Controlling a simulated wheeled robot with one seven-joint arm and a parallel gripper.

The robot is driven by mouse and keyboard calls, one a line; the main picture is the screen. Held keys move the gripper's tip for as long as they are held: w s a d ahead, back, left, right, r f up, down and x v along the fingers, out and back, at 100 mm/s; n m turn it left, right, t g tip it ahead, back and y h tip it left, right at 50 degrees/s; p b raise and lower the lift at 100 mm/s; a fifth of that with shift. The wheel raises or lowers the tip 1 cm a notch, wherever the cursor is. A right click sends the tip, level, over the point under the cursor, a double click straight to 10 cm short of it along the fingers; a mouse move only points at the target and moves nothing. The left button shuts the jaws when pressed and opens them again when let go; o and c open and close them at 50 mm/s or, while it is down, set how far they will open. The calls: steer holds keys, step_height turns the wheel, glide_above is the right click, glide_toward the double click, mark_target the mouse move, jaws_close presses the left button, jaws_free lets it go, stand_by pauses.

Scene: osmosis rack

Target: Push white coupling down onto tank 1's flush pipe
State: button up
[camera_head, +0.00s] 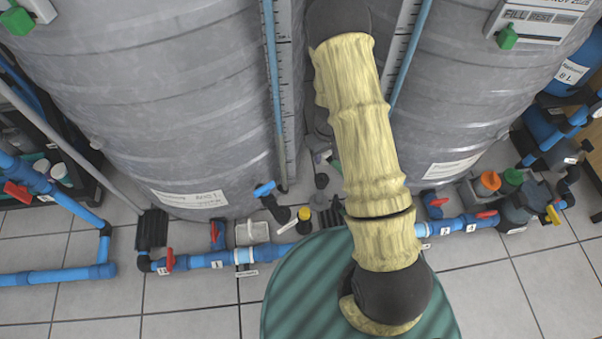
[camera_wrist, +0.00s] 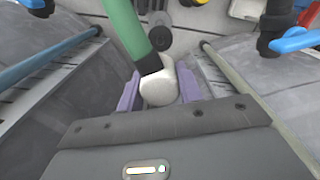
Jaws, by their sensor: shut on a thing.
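In the wrist view my gripper (camera_wrist: 160,78) has two purple fingers, one on each side of a rounded white piece, which looks like the white coupling (camera_wrist: 158,90). The fingers are shut on it. A green pipe (camera_wrist: 122,22) with a black end (camera_wrist: 148,64) runs down from the upper left and meets or overlaps the coupling's upper left side. I cannot tell whether this is the flush pipe or whether the coupling is seated on it. In the head view my sleeved arm hides most of this spot. Tank 1 (camera_head: 130,110) seems to be the large ribbed grey tank at left, with a white label.
A second grey tank (camera_head: 470,90) stands at right, with a narrow gap between the tanks. Blue pipes (camera_head: 190,262) with red valve handles run along the floor in front. A small grey box (camera_head: 252,231) and several fittings (camera_head: 322,200) sit near the gap.

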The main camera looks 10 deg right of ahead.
step_height(320, 180, up, 17)
steer(key=w+m+p, duration=0.1)
steer(key=m+p, duration=0.3)
steer(key=p, duration=0.2)
steer(key=shift+w, duration=0.3)
steer(key=shift+d+f, duration=0.1)
steer(key=shift+f, duration=0.05)
